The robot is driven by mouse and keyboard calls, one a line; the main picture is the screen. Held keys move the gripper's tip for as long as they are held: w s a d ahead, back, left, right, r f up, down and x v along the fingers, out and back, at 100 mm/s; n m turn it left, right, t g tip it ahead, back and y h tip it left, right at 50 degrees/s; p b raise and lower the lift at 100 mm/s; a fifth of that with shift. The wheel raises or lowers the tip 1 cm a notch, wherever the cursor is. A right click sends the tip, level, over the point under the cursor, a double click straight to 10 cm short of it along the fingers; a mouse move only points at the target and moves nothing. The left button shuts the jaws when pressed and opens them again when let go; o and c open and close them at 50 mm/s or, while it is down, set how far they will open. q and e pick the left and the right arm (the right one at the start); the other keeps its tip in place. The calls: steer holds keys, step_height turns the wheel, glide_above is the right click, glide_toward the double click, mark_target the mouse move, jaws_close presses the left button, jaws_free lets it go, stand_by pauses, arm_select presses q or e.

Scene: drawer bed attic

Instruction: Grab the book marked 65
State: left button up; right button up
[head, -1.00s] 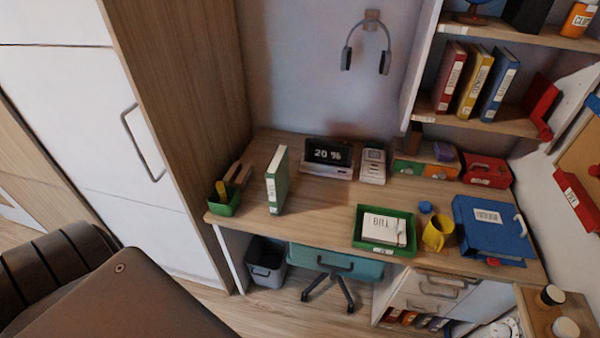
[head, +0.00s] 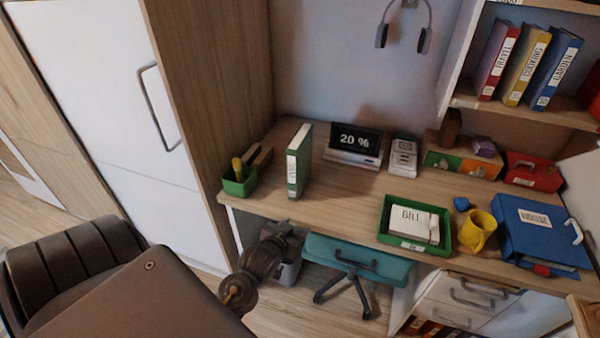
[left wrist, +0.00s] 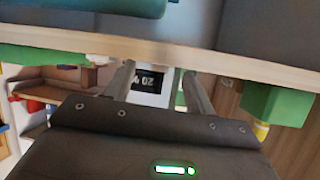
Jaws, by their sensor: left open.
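A green book (head: 299,160) with a white spine label stands upright on the desk at its left part; the label is too small to read, so I cannot tell whether it says 65. My left gripper (head: 284,229) is just in front of the desk's front edge, below and in front of the book, and apart from it. In the left wrist view my left gripper (left wrist: 159,68) is open with nothing held, and a green strip, likely the book (left wrist: 179,90), shows beside one finger. My right gripper is not in view.
A green pen cup (head: 239,182) stands left of the book, a clock (head: 354,146) behind right. A green tray (head: 385,224), yellow mug (head: 478,231) and blue binder (head: 530,225) are farther right. Desk between book and tray is clear. A teal chair (head: 350,257) stands below.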

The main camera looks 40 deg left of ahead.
mark_target(294, 173)
arm_select(q)
steer(key=w+a+r+t+y, duration=0.1)
steer(key=a+r, duration=0.1)
steer(key=r, duration=0.1)
steer(key=w+a+r+n+t+y, duration=0.1)
steer(key=a+r, duration=0.1)
steer(key=r, duration=0.2)
steer(key=w+a+r+n+t+y, duration=0.1)
steer(key=a+r+t, duration=0.1)
steer(key=r, duration=0.1)
steer(key=shift+w+r, duration=0.25)
steer(key=shift+w, duration=0.15)
steer(key=x, duration=0.5)
steer(key=shift+w, duration=0.1)
steer(key=shift+a+p+x, duration=0.2)
steer(key=shift+p+x, duration=0.05)
steer(key=shift+x, duration=1)
steer(key=shift+a+p+x, duration=0.15)
steer(key=shift+p+x, duration=0.1)
steer(key=shift+x, duration=1.05)
steer(key=shift+w+r, duration=0.1)
steer(key=c, duration=0.8)
jaws_close()
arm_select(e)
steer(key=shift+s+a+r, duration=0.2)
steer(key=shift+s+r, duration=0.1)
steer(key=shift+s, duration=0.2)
